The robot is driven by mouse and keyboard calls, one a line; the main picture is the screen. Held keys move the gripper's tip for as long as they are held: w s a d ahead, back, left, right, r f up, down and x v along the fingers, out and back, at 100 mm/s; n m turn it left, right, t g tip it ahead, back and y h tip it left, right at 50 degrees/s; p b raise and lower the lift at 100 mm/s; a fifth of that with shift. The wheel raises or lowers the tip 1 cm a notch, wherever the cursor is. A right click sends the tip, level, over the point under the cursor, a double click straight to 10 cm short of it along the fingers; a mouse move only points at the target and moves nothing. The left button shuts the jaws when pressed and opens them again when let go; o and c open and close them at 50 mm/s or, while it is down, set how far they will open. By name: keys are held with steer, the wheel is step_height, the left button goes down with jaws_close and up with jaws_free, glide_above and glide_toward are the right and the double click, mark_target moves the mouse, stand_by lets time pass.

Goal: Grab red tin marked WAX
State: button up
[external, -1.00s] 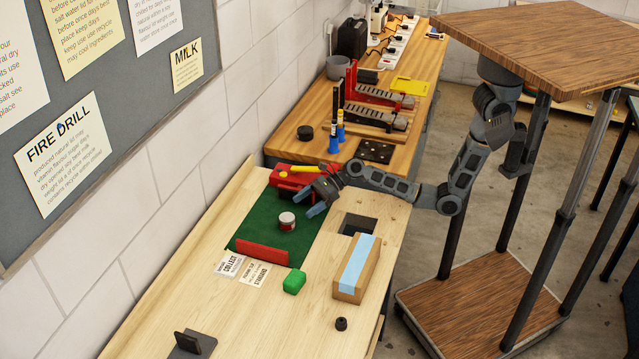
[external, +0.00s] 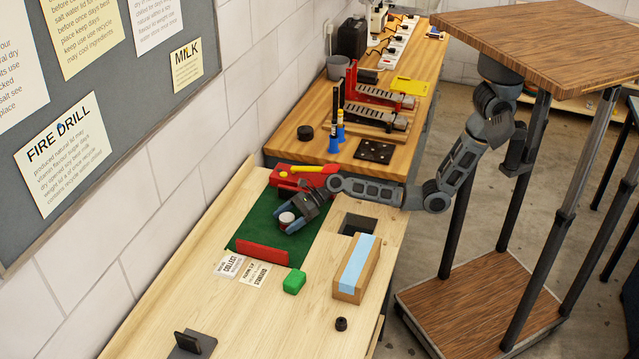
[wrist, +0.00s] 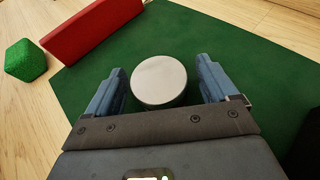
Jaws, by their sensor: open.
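A small round tin (external: 286,218) with a pale lid stands upright on the green mat (external: 262,208). Its side showed red and white earlier; now the side is mostly hidden and no WAX lettering can be read. In the wrist view the tin's pale grey lid (wrist: 159,81) shows from above, between my two blue fingers. My gripper (external: 289,222) is open and low over the mat, one finger on each side of the tin. In the wrist view a gap shows between the tin and each finger of my gripper (wrist: 160,72).
A red bar (external: 262,253) lies along the mat's near edge, with a green block (external: 294,281) beyond it. A red object with a yellow handle (external: 312,169) sits behind my gripper. A wooden block with a blue stripe (external: 357,268) stands right, near a square hole (external: 358,223).

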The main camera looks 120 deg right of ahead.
steer(key=shift+c, duration=0.4)
steer(key=c, duration=1)
steer(key=shift+r, duration=0.1)
